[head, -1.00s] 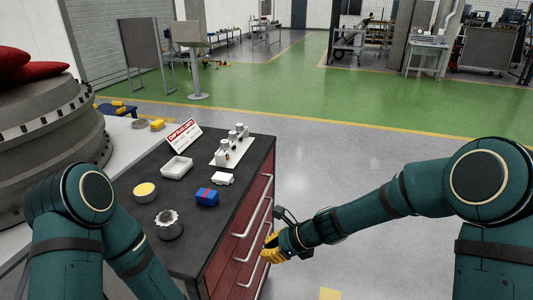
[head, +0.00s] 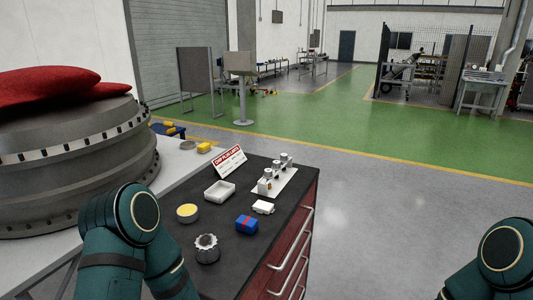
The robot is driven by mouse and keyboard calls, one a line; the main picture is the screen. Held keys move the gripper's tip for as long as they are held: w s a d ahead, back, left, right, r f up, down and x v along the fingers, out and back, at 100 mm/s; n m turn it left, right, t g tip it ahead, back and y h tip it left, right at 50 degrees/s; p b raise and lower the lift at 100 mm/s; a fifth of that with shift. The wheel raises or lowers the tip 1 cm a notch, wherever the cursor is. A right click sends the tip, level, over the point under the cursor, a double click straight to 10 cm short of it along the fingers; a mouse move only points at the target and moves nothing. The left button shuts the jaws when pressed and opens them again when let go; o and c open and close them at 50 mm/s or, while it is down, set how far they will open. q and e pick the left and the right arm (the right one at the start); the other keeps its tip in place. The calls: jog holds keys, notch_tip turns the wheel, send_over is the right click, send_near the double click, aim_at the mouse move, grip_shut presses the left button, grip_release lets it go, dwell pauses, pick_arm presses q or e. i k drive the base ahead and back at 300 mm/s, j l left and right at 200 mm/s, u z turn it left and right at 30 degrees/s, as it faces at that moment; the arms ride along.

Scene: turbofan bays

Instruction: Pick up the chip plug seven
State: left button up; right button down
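No plug can be told as number seven at this size. A white plate (head: 287,181) with several small whitish upright pieces (head: 266,182) stands on the dark top of a red drawer cabinet (head: 240,225). A small sign (head: 230,161) with red lettering stands beside it. A white open tray (head: 219,192) is in front of the sign. A small white piece (head: 263,207) lies near the plate. Neither gripper is in view. My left arm comes down over the cabinet's left side and my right arm shows only at the lower right corner.
A round tin with yellow contents (head: 187,212), a blue box with a red band (head: 246,224) and a toothed metal part (head: 207,249) also stand on the cabinet. A large grey engine casing (head: 70,170) is at left. The floor right of the cabinet is clear.

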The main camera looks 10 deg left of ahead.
aim_at(284, 159)
jog(key=i+l+u, duration=0.1)
jog(key=u, duration=0.35)
jog(key=l+u, duration=0.25)
jog(key=u, duration=0.25)
jog(key=i+l+u, duration=0.2)
jog(key=l, duration=0.25)
jog(key=l+u, duration=0.2)
jog(key=l, duration=0.3)
jog(key=l+u, duration=0.1)
jog(key=l, duration=1.15)
jog(key=k, duration=0.05)
